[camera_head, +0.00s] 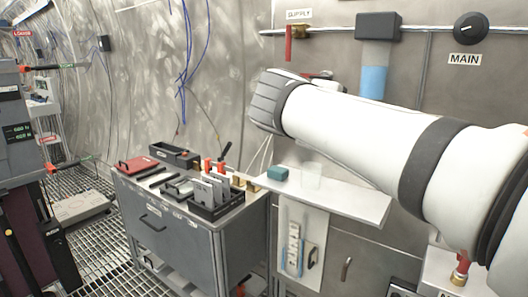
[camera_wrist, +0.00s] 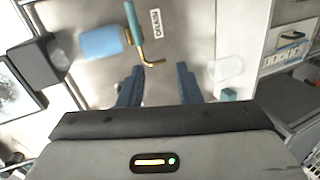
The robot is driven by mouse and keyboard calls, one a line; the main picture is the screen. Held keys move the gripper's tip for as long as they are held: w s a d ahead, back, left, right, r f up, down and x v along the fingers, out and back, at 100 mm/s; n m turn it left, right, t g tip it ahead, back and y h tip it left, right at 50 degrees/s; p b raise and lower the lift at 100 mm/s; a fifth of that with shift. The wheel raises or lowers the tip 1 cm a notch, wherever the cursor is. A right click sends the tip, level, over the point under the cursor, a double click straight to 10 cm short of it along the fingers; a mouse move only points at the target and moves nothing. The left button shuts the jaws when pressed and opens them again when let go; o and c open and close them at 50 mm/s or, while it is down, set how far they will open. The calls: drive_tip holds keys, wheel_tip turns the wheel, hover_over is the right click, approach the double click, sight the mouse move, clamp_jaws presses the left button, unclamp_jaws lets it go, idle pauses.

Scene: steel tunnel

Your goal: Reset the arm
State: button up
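My white arm (camera_head: 370,130) reaches in from the right of the head view, across the wall. Its dark ribbed wrist end (camera_head: 268,101) is above the left part of the white shelf. The gripper fingers are not visible in the head view. In the wrist view my gripper (camera_wrist: 158,80) shows two dark blue fingers spread apart, with nothing between them. I cannot tell the exact distance.
A white shelf (camera_head: 345,198) holds a teal block (camera_head: 278,174) and a clear cup (camera_head: 311,176). A grey tool cart (camera_head: 170,238) stands left of it. A blue-bowled filter (camera_head: 374,80) hangs on the wall pipe. A red-handled valve (camera_head: 289,42) is left of it.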

drive_tip(key=s+f+m+g+y+p, duration=0.4)
drive_tip(key=s+f+p, duration=0.3)
drive_tip(key=s+p, duration=0.2)
drive_tip(key=s+d+f+m+g+y+p, duration=0.1)
drive_tip(key=s+f+m+g+y+p, duration=0.3)
drive_tip(key=s+f+p, duration=0.3)
drive_tip(key=s+m+g+p, duration=0.1)
drive_tip(key=s, duration=0.2)
drive_tip(key=shift+f+m+y+p, duration=0.3)
drive_tip(key=shift+f+p, duration=0.1)
drive_tip(key=shift+o, duration=0.4)
